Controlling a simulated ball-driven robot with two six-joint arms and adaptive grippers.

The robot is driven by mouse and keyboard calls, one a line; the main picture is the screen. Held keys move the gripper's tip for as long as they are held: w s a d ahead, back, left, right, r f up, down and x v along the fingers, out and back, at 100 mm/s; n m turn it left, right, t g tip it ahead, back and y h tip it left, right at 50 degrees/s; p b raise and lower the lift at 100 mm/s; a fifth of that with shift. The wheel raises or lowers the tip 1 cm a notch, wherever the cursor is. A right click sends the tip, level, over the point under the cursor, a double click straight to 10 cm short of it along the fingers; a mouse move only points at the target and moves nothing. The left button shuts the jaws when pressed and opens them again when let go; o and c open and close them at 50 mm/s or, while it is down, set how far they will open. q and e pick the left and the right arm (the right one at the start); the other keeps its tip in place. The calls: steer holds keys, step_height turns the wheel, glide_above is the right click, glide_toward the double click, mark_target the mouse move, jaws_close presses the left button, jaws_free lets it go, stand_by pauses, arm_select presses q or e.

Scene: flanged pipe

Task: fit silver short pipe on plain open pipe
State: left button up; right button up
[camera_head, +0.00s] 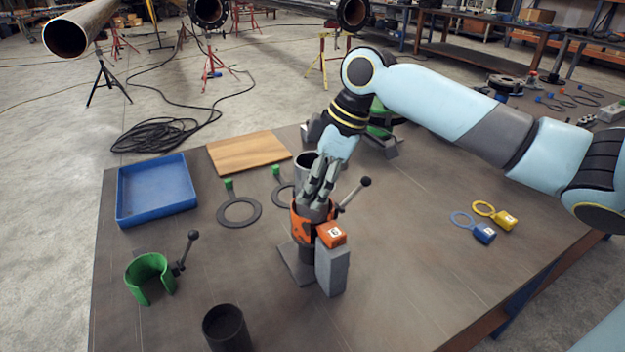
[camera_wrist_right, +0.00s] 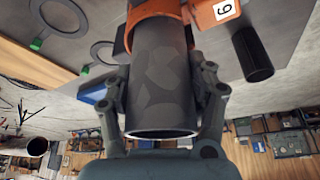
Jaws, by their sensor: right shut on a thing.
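The silver short pipe (camera_wrist_right: 163,75) is a grey tube with one open end near the wrist. My right gripper (camera_wrist_right: 163,90) has a finger on each side of it and is shut on it. In the head view my right gripper (camera_head: 317,203) reaches down to the orange clamp (camera_head: 301,230). The pipe passes into this clamp, which also shows in the wrist view (camera_wrist_right: 205,13); fingers hide much of the pipe. The plain open pipe (camera_head: 82,27) lies raised on a stand at the far upper left, its open end facing me. My left gripper is not in view.
Two flanged pipes (camera_head: 208,10) (camera_head: 353,12) stand behind. On the table are a blue tray (camera_head: 125,202), a green clamp (camera_head: 148,280), a black cylinder (camera_head: 227,330), flat rings (camera_head: 239,212) and two tagged locks (camera_head: 485,233). A cable coil (camera_head: 165,133) lies on the floor.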

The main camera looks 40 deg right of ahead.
stand_by(0.4)
steer(key=o, duration=1.6)
steer(key=shift+d+r, duration=0.15)
steer(key=shift+r, duration=0.05)
steer(key=w+a+r+p+v, duration=0.1)
steer(key=p+v, duration=0.7)
steer(key=v, duration=1.1)
steer(key=shift+w+a+r+p, duration=0.35)
steer(key=shift+a+r, duration=0.15)
steer(key=shift+a, duration=0.15)
